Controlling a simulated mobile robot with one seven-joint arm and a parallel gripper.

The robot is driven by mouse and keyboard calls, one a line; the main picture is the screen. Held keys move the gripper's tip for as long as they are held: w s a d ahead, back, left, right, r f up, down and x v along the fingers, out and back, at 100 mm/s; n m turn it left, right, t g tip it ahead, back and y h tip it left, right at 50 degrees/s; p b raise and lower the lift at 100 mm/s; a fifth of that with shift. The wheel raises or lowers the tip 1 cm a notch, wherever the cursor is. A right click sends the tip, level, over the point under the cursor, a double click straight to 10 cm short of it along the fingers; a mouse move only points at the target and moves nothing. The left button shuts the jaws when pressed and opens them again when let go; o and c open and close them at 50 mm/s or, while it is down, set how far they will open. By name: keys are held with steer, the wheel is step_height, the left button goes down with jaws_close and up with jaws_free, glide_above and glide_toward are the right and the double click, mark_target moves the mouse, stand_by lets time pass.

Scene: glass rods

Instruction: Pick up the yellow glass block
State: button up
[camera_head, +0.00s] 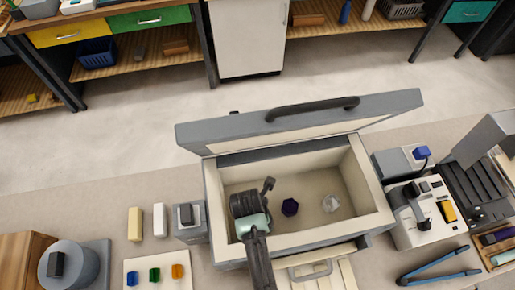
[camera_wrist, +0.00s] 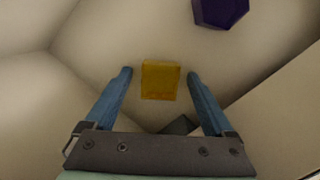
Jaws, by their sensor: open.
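The yellow glass block (camera_wrist: 160,80) lies on the pale floor of the open kiln box (camera_head: 375,221). In the wrist view it sits between the two blue fingers of my gripper (camera_wrist: 159,74), with a gap on each side. My gripper is open and empty. In the head view my gripper (camera_head: 256,195) is down inside the left part of the box, and it hides the yellow block there.
A dark purple hexagonal block (camera_head: 290,207) lies right of my gripper; it also shows in the wrist view (camera_wrist: 220,10). A clear glass piece (camera_head: 330,203) lies farther right. The box walls and raised lid (camera_head: 300,125) surround my arm closely.

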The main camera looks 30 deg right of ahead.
jaws_close()
stand_by(0.3)
steer(key=shift+r, duration=0.1)
step_height(320, 180, up, 10)
steer(key=shift+f+b, duration=0.1)
steer(key=shift+b, duration=0.5)
step_height(320, 180, up, 8)
steer(key=p, duration=0.9)
